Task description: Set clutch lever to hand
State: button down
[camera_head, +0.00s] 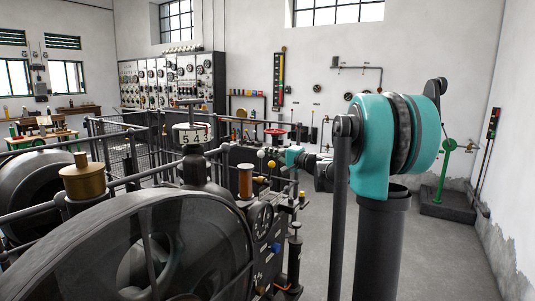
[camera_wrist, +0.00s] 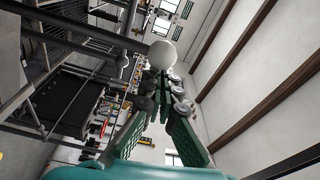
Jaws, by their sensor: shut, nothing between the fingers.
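A white ball knob (camera_head: 261,153) stands among the levers of the machine in the head view. It looks like a lever's end, but no label is readable to confirm it as the clutch lever. In the wrist view the white ball (camera_wrist: 162,53) is just beyond the fingertips of my gripper (camera_wrist: 165,82). The green fingers are drawn together with nothing held. Whether they touch the ball cannot be told. A yellow knob (camera_head: 271,164) sits just below and right of the white one in the head view.
A large dark wheel (camera_head: 140,250) and pipe railings fill the left front. A red handwheel (camera_head: 275,132) is above the knobs. A numbered dial drum (camera_head: 193,134) and a brass cup (camera_head: 82,178) stand nearby. Floor (camera_head: 440,250) is clear at right.

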jog(key=shift+s+a, duration=0.5)
jog(key=shift+s, duration=0.05)
jog(key=shift+f, duration=0.1)
jog(key=w+d, duration=0.3)
jog(key=v, duration=0.8)
jog(key=shift+d+r, duration=0.3)
jog(key=shift+r, duration=0.1)
